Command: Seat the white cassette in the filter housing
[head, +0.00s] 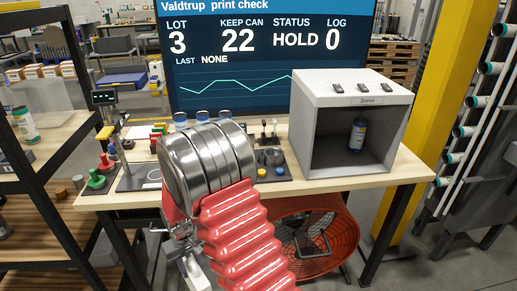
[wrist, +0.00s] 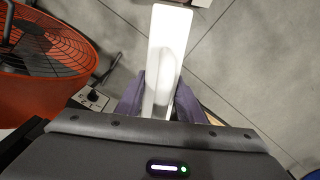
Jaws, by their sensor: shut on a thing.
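My gripper (wrist: 159,98) is shut on the white cassette (wrist: 168,40), a long, bright white piece that sticks out beyond the two dark fingers in the wrist view. The cassette hangs over the grey floor, close to the orange fan. In the head view my gripper (head: 184,251) is at the lower left, below the table front and partly hidden by my arm, and a pale end (head: 197,272) shows beneath it. I cannot pick out the filter housing for certain in either view.
An orange fan (head: 334,243) stands on the floor under the wooden table (head: 408,172); it also shows in the wrist view (wrist: 30,70). A grey open-front box (head: 314,133) holding a can (head: 357,136) is on the table. A dark shelf frame (head: 75,60) stands left.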

